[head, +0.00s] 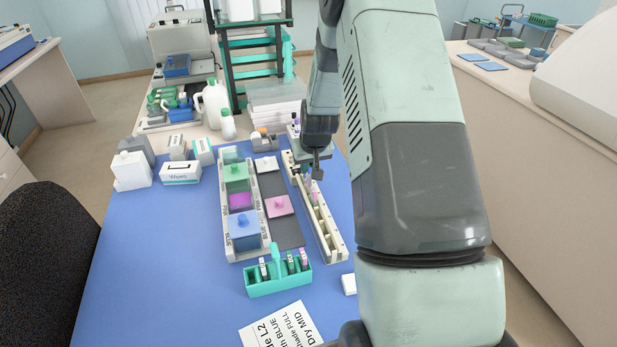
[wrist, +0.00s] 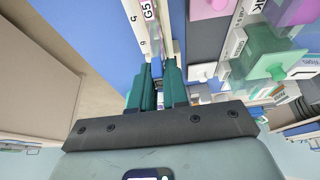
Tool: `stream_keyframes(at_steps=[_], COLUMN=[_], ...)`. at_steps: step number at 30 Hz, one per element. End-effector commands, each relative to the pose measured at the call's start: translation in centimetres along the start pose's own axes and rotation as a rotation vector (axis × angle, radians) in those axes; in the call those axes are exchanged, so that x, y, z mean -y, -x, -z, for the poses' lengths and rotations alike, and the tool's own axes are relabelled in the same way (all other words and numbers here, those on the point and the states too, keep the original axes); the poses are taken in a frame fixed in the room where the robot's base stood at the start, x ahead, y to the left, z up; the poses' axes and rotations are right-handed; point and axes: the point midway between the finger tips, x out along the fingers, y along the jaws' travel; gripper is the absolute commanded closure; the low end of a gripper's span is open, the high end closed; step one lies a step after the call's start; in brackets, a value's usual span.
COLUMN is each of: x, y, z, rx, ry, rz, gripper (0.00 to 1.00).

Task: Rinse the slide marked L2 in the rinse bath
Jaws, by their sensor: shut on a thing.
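My gripper (head: 316,176) is over the far part of the long cream drying rack (head: 333,243). In the wrist view its teal fingers (wrist: 158,88) are shut on a thin piece, apparently a slide; its mark is not readable. A slide labelled G5 (wrist: 150,12) shows just beyond the fingers. The bath tray (head: 231,251) stands to the left, with a blue-lidded bath (head: 243,232), an open magenta bath (head: 241,201), a green-lidded bath (head: 236,172) and a farther bath (head: 232,154). I cannot read which is the rinse bath.
A pink lid (head: 279,206) and a white lid (head: 265,163) lie on the dark mat (head: 288,236). A teal slide holder (head: 279,285) with several slides stands in front. A card (head: 282,327) mentioning L2 lies nearby. Boxes and bottles stand behind.

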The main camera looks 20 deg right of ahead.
Motion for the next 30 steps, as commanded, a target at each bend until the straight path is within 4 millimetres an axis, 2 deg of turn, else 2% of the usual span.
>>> stream_keyframes(at_steps=[3,7,10,14,20,24,30], x=[0.0,0.1,0.6,1.8,5.4,8.9,14.2], y=[2.2,3.5,3.5,2.4,-0.2,-1.8,-3.1], z=[1.0,1.9,3.1,5.8,11.3,14.8,18.1], rx=[-0.004,-0.003,-0.001,0.001,0.003,0.006,0.006], ry=[0.000,0.001,0.002,0.001,0.001,0.001,0.002], rz=[-0.001,0.000,0.004,0.010,0.017,0.016,0.009], gripper=[1.00,1.00,1.00,1.00,1.00,1.00,1.00])
